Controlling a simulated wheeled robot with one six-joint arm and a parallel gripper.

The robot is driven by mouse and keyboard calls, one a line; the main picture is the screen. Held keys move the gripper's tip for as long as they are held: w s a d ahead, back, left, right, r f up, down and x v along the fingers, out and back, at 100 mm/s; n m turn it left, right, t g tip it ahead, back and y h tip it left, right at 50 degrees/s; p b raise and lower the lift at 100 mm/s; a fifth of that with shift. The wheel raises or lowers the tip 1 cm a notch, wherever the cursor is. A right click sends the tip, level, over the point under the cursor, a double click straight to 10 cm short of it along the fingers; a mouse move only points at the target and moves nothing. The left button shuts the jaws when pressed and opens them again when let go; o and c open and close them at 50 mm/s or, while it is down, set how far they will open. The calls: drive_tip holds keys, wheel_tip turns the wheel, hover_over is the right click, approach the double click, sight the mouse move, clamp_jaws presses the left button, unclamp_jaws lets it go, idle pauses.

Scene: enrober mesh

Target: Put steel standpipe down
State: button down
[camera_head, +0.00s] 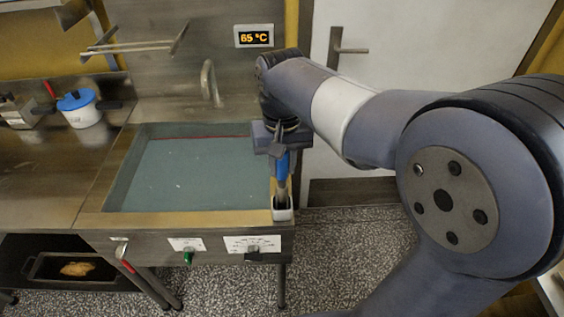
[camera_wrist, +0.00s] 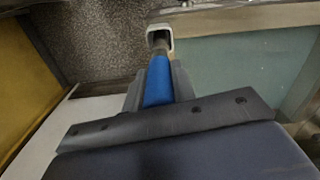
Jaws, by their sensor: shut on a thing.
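The steel standpipe (camera_head: 282,187) has a blue grip and hangs roughly upright at the front right corner of the tank. My gripper (camera_head: 280,153) is shut on the blue grip from above. A small white square holder (camera_head: 283,213) is fixed at that corner, and the pipe's lower end meets its opening. In the wrist view the jaws of my gripper (camera_wrist: 155,90) clasp the blue grip of the standpipe (camera_wrist: 157,75), and the grey pipe end overlaps the mouth of the white holder (camera_wrist: 151,31). How deep the pipe sits inside is hidden.
The tank (camera_head: 190,172) holds grey-green liquid, with a tap (camera_head: 210,82) behind it. A temperature display (camera_head: 254,36) reads 65 °C. A blue-lidded pot (camera_head: 78,108) stands on the left counter. A door (camera_head: 385,55) is behind my arm. Speckled floor lies right of the tank.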

drive_tip(key=shift+f, duration=0.2)
drive_tip(key=c, duration=1.2)
unclamp_jaws()
wheel_tip(320, 180, up, 12)
drive_tip(key=shift+r+p, duration=0.2)
drive_tip(key=shift+p, duration=0.15)
